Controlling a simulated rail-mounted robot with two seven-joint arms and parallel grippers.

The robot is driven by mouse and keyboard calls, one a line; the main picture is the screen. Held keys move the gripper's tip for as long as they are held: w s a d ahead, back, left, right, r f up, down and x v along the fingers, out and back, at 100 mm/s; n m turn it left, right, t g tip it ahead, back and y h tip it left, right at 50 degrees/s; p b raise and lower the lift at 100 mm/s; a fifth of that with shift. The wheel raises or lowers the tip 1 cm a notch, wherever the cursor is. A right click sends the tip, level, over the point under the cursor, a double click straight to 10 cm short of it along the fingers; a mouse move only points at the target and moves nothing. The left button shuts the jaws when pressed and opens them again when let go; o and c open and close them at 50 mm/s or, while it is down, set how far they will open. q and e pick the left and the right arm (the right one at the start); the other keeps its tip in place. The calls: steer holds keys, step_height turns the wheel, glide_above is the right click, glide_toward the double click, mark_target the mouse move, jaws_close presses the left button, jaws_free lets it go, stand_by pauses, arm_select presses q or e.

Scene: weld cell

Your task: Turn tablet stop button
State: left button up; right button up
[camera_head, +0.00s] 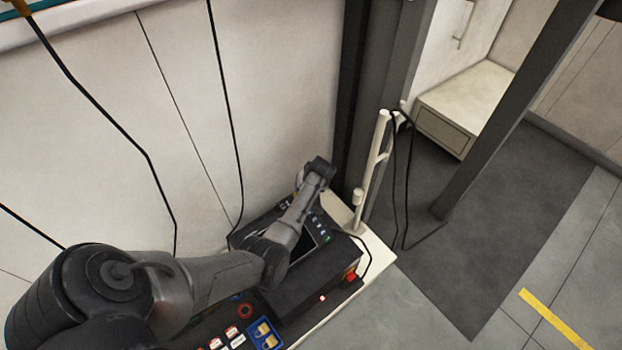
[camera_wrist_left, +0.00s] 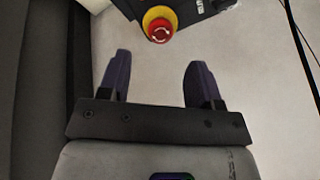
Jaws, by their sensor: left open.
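The stop button (camera_wrist_left: 160,24) is a round red knob with a yellow ring at the edge of a dark device (camera_wrist_left: 196,10), at the top of the left wrist view. My left gripper (camera_wrist_left: 158,62) is open and empty, with its two dark fingers apart. The button lies beyond the fingertips, roughly in line with the gap, and not between them. I cannot make out the stop button or the fingers there. My right gripper is not in view.
A control console (camera_head: 322,330) below the tablet carries a red round button (camera_head: 245,311), several labelled switches and blue-plated yellow locks (camera_head: 264,334). A pale upright post (camera_head: 372,165) with black cables (camera_head: 408,200) stands to the right. A pale wall is behind; the floor at right is clear.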

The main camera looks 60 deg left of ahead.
arm_select(q)
steer(key=p+v, duration=0.1)
steer(key=v, duration=0.5)
steer(key=shift+r+p, duration=0.3)
steer(key=shift+d, duration=0.15)
